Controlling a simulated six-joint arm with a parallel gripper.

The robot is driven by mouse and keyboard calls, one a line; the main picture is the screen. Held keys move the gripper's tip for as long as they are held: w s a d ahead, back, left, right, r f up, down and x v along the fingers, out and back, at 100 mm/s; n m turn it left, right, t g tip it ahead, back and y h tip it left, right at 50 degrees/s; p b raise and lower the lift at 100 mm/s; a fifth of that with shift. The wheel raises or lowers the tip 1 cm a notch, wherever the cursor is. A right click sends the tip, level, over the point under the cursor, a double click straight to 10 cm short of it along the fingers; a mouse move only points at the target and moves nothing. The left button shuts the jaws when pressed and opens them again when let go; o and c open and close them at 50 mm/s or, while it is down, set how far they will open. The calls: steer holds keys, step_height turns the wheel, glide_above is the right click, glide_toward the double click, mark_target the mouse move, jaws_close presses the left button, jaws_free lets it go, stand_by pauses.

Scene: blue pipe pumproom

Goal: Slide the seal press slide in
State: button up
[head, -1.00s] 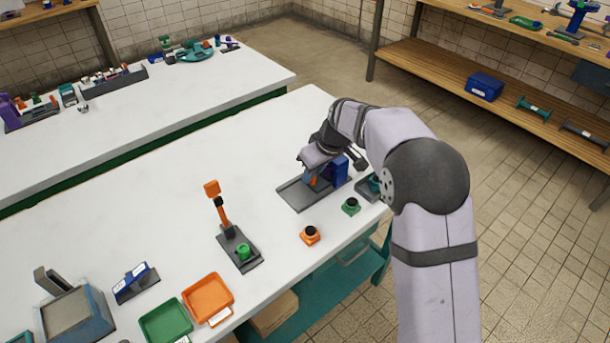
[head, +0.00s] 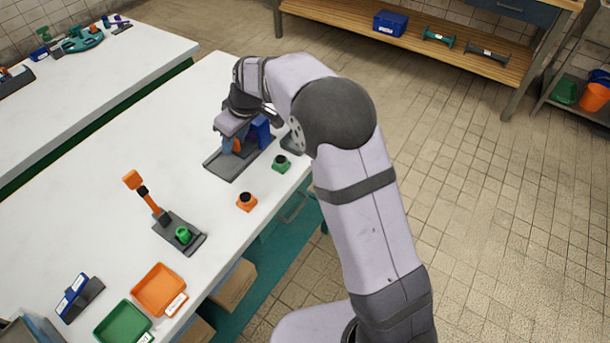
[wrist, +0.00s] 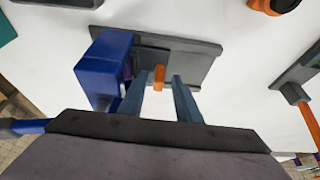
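The seal press, with a grey base plate (head: 222,172) and a blue block (head: 263,131), stands on the white table below my gripper (head: 234,148). In the wrist view its plate (wrist: 205,65) spans the top middle, and the blue block (wrist: 100,72) is left of my fingers. A small orange grip (wrist: 159,76), apparently the slide's handle, stands upright between the two blue-grey fingers of my gripper (wrist: 160,84). The fingers are apart, with a gap on each side of the grip. My gripper hides part of the press in the head view.
An orange piece with a black knob (head: 246,201) and a green one (head: 281,162) stand near the table edge. A press with a raised orange lever (head: 146,197) stands to the left. Orange (head: 158,288) and green (head: 123,324) trays are in front. Bare tabletop lies between.

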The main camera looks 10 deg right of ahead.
steer(key=s+a+b, duration=0.1)
steer(key=s+a, duration=0.3)
steer(key=shift+s+a, duration=0.3)
steer(key=v, duration=0.8)
steer(key=s+d+m+g+h+p, duration=0.2)
steer(key=s+d+m+p, duration=0.5)
steer(key=s+d, duration=1)
steer(key=shift+d+h+p, duration=0.4)
steer(key=shift+d+p, duration=0.45)
steer(key=shift+p, duration=0.15)
steer(key=w+a+n+t+y+b, duration=0.25)
steer(key=w+a+n+b, duration=0.55)
steer(key=w+a, duration=1.05)
steer(key=shift+m+g, duration=0.25)
steer(key=shift+m, duration=0.25)
steer(key=shift+s+x, duration=0.15)
steer(key=shift+x, duration=1.15)
steer(key=shift+s+x, duration=0.2)
steer(key=shift+x, duration=1.1)
steer(key=shift+s+x, duration=0.15)
steer(key=shift+x, duration=1.1)
